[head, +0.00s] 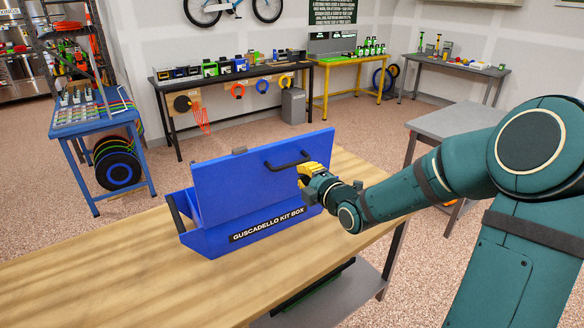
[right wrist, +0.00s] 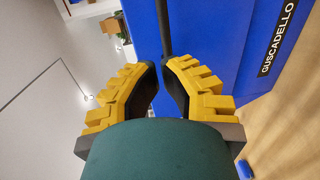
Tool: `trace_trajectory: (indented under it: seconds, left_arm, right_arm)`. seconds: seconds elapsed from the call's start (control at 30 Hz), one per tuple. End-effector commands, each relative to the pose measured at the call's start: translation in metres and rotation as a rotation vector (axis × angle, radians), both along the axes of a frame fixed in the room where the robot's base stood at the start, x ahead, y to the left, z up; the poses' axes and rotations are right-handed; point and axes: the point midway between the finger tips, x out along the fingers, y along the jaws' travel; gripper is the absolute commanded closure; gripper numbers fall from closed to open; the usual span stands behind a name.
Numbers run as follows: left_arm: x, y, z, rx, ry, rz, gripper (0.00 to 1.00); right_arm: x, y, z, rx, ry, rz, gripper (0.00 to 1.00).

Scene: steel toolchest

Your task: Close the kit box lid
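The blue kit box (head: 215,235) stands on the wooden workbench, with its name label on the front. Its lid (head: 235,185) is raised, standing as a steep panel, so the box is open. A black handle (head: 288,161) sticks out from the lid; it also shows in the right wrist view (right wrist: 163,28). My right gripper (head: 304,174) is at the right end of this handle. In the right wrist view its yellow fingers (right wrist: 161,66) are drawn close together, with the handle bar between the tips. My left gripper is not in view.
The wooden workbench (head: 110,275) is bare to the left of the box. A grey table (head: 450,120) stands behind my right arm. A blue rack (head: 95,125) and a black bench (head: 235,72) with tools stand farther back.

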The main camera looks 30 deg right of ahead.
Motion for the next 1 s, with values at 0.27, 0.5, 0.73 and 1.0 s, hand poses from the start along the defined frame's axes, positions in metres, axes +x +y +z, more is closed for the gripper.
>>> trace_trajectory:
  seconds: [0.27, 0.5, 0.73, 1.0]
  left_arm:
    - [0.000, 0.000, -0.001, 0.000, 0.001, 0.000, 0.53]
    - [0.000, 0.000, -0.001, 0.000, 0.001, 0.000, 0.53]
    - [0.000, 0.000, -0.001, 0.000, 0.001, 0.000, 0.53]
    - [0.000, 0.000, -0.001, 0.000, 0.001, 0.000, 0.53]
  right_arm:
    - [0.046, 0.000, -0.006, 0.003, 0.000, 0.001, 1.00]
    - [0.063, 0.000, -0.007, 0.002, 0.001, 0.000, 1.00]
    - [0.064, 0.000, -0.007, 0.000, 0.002, 0.000, 1.00]
    - [0.066, 0.001, -0.006, 0.000, 0.008, 0.001, 1.00]
